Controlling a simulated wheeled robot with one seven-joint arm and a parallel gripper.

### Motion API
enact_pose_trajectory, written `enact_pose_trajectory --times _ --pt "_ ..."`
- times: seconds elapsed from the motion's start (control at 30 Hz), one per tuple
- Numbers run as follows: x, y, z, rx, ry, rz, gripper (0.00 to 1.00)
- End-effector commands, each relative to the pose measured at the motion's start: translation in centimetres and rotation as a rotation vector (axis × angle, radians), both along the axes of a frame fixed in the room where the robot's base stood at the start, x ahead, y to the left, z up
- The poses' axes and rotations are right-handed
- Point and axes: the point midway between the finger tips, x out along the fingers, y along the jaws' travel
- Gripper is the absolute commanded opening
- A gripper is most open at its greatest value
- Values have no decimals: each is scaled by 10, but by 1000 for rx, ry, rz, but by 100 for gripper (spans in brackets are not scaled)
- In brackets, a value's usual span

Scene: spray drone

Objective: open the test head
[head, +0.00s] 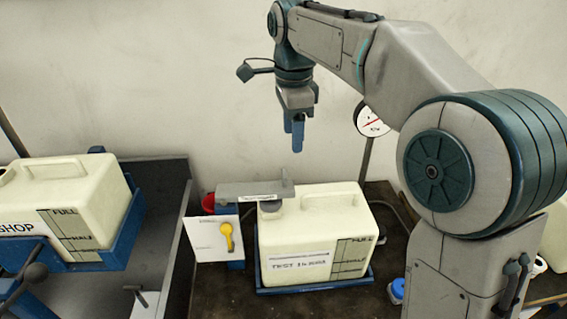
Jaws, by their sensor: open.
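A grey flat arm with a small label, which looks like the test head (240,190), lies across the neck of a cream tank (315,232) marked "TEST IN WORK". A yellow lever (227,236) sits on a white plate (205,243) just left of the tank, its handle pointing down. My gripper (297,148) is open and empty, fingers pointing down, above and slightly right of the grey arm and apart from it. The gap between the fingers is hard to see from this angle.
The tank stands in a blue tray (318,284) on a dark bench. A round gauge (372,120) on a post stands behind, partly hidden by my arm. Another cream tank (75,195) sits at left in a blue cradle. A blue cap (397,290) lies at right.

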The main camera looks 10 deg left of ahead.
Motion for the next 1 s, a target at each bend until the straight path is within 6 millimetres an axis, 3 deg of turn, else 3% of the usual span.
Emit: enact_pose_trajectory --times 0.2,0.37,0.8,1.0 --pt "9 21 11 8 22 -110 55" --pt "9 22 0 7 24 -124 55" --pt "8 22 -87 7 26 -122 55" --pt "9 22 -115 7 23 -122 55"
